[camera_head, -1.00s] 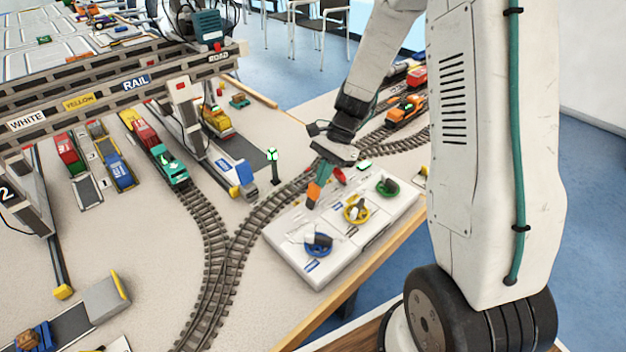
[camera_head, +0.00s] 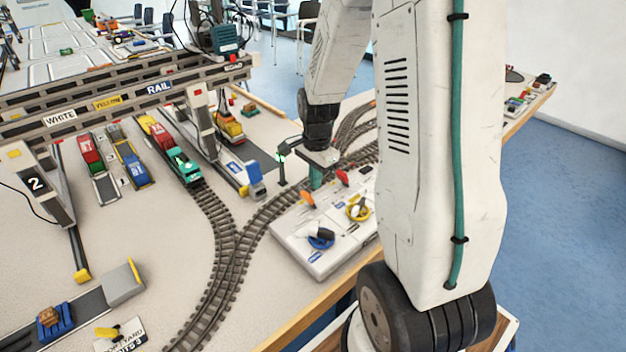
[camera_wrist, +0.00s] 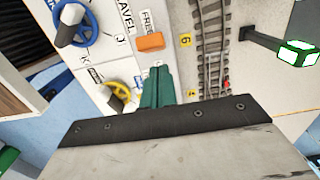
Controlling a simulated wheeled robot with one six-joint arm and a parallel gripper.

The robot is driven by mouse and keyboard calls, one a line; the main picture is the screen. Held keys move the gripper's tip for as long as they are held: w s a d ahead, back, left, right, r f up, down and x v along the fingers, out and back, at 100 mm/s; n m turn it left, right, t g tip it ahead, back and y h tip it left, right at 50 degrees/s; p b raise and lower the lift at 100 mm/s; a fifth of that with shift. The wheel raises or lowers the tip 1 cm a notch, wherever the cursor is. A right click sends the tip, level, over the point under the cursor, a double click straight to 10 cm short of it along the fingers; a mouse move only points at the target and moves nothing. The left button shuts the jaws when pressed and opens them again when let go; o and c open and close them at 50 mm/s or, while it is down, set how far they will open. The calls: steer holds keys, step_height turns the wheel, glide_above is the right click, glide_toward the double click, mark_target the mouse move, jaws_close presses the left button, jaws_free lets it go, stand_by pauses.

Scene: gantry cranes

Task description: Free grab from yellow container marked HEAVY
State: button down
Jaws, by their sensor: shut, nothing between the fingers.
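My gripper (camera_head: 316,178) is shut and empty, low over the back left of a white control panel (camera_head: 330,262). In the wrist view its green fingers (camera_wrist: 157,85) point at an orange lever (camera_wrist: 150,42) beside lettering that begins "FREE". The fingertips are close to the lever; contact cannot be told. The orange lever also shows in the head view (camera_head: 308,198). A yellow container (camera_head: 228,127) with a red part on top stands under the gantry. No HEAVY mark is readable, and whether a grab is caught on it is too small to tell.
The panel also has a red lever (camera_head: 342,176), a blue wheel (camera_head: 321,237) and a yellow wheel (camera_head: 358,208). A signal post (camera_head: 281,165) with a green light stands behind the panel, beside rail tracks (camera_head: 228,250). My arm hides the panel's right side.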

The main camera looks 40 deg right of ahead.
steer(key=shift+r, duration=0.65)
step_height(320, 180, up, 10)
steer(key=a, duration=0.1)
steer(key=shift+a, duration=0.35)
stand_by(0.9)
